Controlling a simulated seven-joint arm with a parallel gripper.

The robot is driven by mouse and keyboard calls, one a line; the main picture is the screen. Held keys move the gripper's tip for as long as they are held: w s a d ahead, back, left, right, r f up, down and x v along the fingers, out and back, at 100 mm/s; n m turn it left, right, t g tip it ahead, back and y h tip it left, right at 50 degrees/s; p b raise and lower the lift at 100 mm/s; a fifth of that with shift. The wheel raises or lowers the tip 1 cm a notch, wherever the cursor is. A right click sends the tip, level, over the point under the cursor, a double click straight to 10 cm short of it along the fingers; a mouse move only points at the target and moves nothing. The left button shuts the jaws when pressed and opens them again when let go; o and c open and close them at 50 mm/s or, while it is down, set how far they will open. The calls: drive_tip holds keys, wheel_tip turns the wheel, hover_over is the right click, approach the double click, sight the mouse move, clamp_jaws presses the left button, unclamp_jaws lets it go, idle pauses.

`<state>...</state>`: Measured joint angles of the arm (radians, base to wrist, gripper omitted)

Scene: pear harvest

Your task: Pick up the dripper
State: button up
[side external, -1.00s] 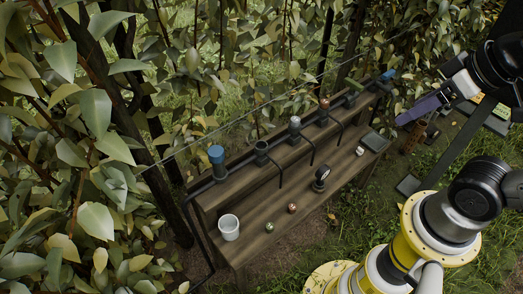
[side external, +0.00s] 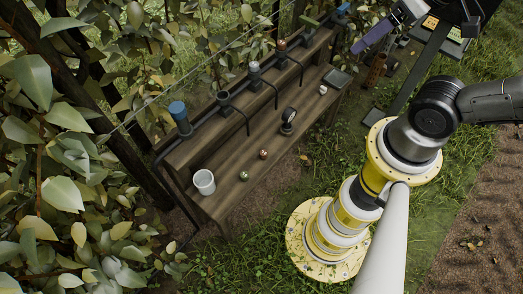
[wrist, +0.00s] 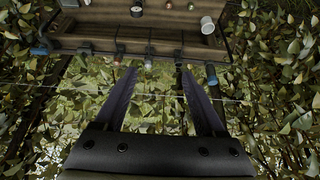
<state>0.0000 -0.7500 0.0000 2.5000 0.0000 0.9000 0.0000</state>
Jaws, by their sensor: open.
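I cannot tell for certain which piece is the dripper. Several small fittings stand along the dark rail at the back of the wooden bench (side external: 233,156): a blue-topped one (side external: 180,117), a dark cup-like one (side external: 224,103), a pale grey one (side external: 254,73) and a copper-topped one (side external: 281,48). A green piece (side external: 309,21) and another blue one (side external: 342,9) are at the far end. My gripper (wrist: 158,72) is open and empty, its purple fingers spread below the rail in the wrist view. In the side view, it (side external: 372,36) hangs at the upper right, apart from the bench.
On the bench are a white cup (side external: 204,182), two small balls (side external: 244,175) (side external: 263,154), a round dark gauge (side external: 288,121), a small white piece (side external: 322,90) and a grey tray (side external: 338,80). Leafy branches and a thin wire run behind.

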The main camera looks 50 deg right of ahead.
idle(0.7)
wheel_tip(320, 180, up, 5)
drive_tip(key=n+g, duration=0.5)
drive_tip(key=n, duration=1.2)
hover_over(264, 152)
wheel_tip(264, 152, down, 61)
drive_tip(key=shift+d+f, duration=0.15)
drive_tip(key=shift+a+f, duration=0.2)
drive_tip(key=shift+f, duration=2.45)
drive_tip(key=shift+c, duration=0.2)
